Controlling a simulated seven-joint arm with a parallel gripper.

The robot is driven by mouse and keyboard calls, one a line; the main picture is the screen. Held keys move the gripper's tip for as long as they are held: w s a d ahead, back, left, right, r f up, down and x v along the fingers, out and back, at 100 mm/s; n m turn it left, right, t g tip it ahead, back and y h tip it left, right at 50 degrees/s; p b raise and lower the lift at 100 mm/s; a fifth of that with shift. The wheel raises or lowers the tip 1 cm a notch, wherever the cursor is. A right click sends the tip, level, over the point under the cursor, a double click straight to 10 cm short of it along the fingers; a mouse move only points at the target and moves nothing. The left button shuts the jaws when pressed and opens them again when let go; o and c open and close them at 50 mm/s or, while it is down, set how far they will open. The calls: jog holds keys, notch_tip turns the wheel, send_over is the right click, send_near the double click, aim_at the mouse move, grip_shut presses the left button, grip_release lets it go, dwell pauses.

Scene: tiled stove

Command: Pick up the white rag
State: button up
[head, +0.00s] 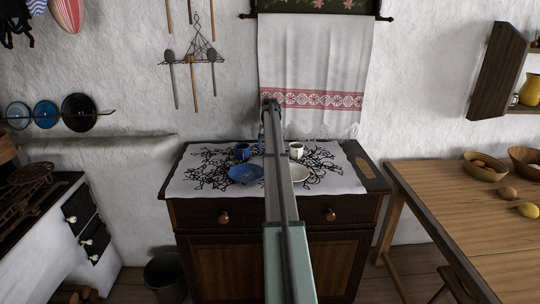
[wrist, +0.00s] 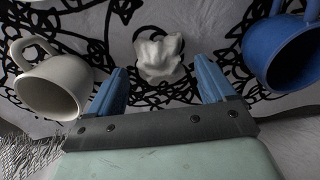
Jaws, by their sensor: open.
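The white rag (wrist: 158,57) is a small crumpled bundle lying on the black-and-white patterned cloth (head: 190,178), seen in the wrist view. My gripper (wrist: 160,66) is open, its two blue fingers apart, with the rag just beyond and between the fingertips. I see no contact between the fingers and the rag. In the head view my arm covers the middle of the cabinet top, and the rag is hidden there.
A white cup (head: 296,150) and a blue mug (head: 243,151) stand on either side; in the wrist view the cup (wrist: 55,85) is left and the mug (wrist: 285,52) right. A blue plate (head: 245,174) and a pale plate (head: 286,173) lie in front. A towel (head: 312,60) hangs behind.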

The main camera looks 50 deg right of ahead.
notch_tip(320, 180, down, 2)
jog(key=shift+f, duration=0.1)
jog(key=shift+c, duration=0.2)
jog(key=c, duration=1)
jog(key=shift+r, duration=0.2)
